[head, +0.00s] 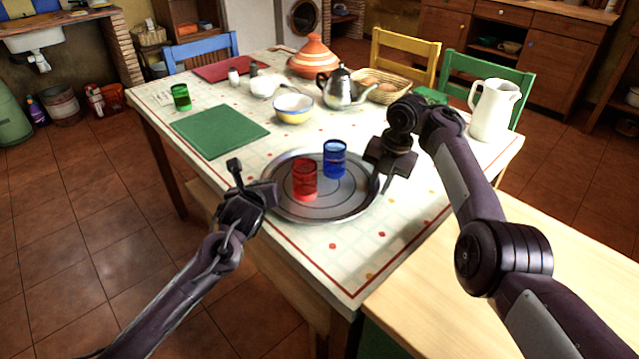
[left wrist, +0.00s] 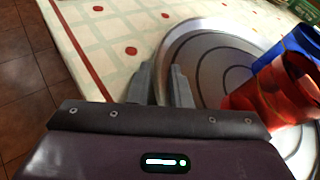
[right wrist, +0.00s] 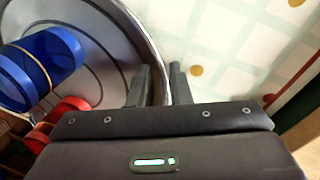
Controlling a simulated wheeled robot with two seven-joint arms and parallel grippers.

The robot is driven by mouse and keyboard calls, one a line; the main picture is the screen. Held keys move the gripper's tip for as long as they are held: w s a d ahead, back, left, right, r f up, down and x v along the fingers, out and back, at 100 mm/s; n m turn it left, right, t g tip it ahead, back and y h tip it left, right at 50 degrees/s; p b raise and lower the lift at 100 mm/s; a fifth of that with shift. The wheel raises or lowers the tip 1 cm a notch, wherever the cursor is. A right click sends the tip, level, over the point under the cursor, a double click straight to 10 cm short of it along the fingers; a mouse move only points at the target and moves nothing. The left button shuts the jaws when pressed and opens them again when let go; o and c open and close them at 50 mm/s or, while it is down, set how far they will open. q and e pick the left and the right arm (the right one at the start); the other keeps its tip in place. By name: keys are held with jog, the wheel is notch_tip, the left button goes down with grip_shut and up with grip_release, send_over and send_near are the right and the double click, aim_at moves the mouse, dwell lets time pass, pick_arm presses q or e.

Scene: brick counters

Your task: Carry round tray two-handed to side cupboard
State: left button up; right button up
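The round grey metal tray (head: 290,207) lies on the table's near part. A red cup (head: 305,180) and a blue cup (head: 335,159) stand upright on it. My left gripper (head: 254,180) is at the tray's left edge, open, with its fingers apart by the rim (left wrist: 168,52). My right gripper (head: 380,174) is at the tray's right edge, open, with the rim (right wrist: 157,65) showing between its fingers. Whether the fingers touch the rim cannot be told. Both cups also show in the wrist views. The side cupboard cannot be identified for certain.
A green mat (head: 219,131), a bowl (head: 293,108), a teapot (head: 344,88), a tagine (head: 314,57) and a white pitcher (head: 494,109) stand further back on the table (head: 400,220). A bare wooden surface (head: 590,285) adjoins at right. Wooden cabinets (head: 545,62) stand at the back. Floor is open at left.

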pick_arm(q)
jog(key=shift+w+f, duration=0.1)
jog(key=shift+w, duration=0.15)
pick_arm(e)
jog(key=shift+f, duration=0.25)
pick_arm(q)
grip_shut()
pick_arm(e)
grip_shut()
jog(key=shift+r, duration=0.15)
